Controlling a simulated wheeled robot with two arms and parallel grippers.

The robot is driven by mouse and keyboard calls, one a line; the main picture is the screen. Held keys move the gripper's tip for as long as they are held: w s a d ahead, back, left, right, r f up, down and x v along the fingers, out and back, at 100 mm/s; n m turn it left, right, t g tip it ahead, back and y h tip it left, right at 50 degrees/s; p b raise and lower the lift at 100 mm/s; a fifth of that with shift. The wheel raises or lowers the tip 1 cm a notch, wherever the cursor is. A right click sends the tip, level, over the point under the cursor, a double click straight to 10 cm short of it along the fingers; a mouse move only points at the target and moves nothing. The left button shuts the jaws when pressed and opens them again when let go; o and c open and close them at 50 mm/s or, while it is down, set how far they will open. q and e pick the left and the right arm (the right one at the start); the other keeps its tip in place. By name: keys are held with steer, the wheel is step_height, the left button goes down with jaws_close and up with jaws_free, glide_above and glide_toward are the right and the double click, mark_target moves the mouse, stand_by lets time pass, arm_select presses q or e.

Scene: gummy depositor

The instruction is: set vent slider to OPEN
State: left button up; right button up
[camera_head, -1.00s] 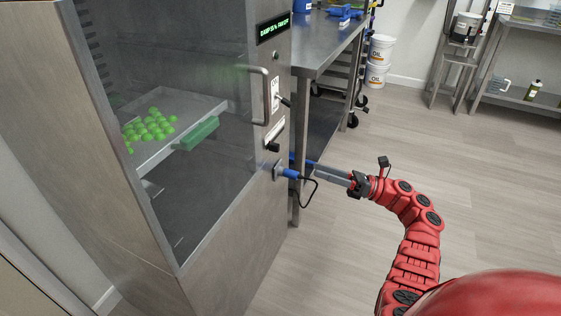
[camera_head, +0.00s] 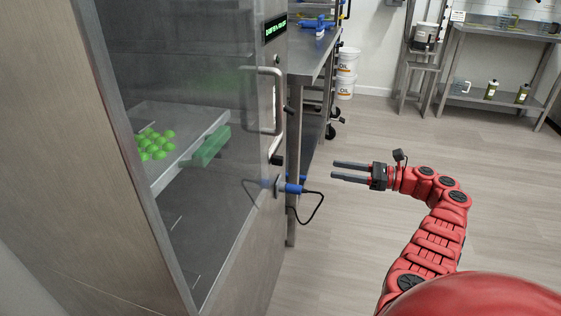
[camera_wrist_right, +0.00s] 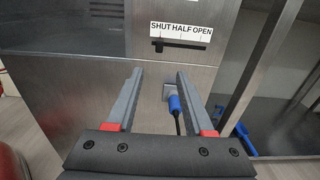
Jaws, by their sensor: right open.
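The vent slider (camera_wrist_right: 159,46) is a small black knob on a slot under a white label reading SHUT, HALF, OPEN, in the right wrist view. The knob sits at the left end, under SHUT. In the head view the dark knob (camera_head: 277,160) shows edge-on at the cabinet front, below the door handle. My right gripper (camera_head: 334,170) is open and empty, apart from the cabinet, to the right of the knob. In the right wrist view its fingertips (camera_wrist_right: 160,74) point at the panel below the slider. My left gripper is out of view.
A blue plug (camera_head: 292,188) with a looping black cable sticks out below the slider; it also shows in the right wrist view (camera_wrist_right: 174,103). The door handle (camera_head: 277,100) is above. A steel table (camera_head: 312,62) stands behind. The floor to the right is clear.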

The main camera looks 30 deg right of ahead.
mark_target(278, 160)
steer(key=x, duration=1.6)
steer(key=shift+s, duration=0.1)
jaws_close()
stand_by(0.6)
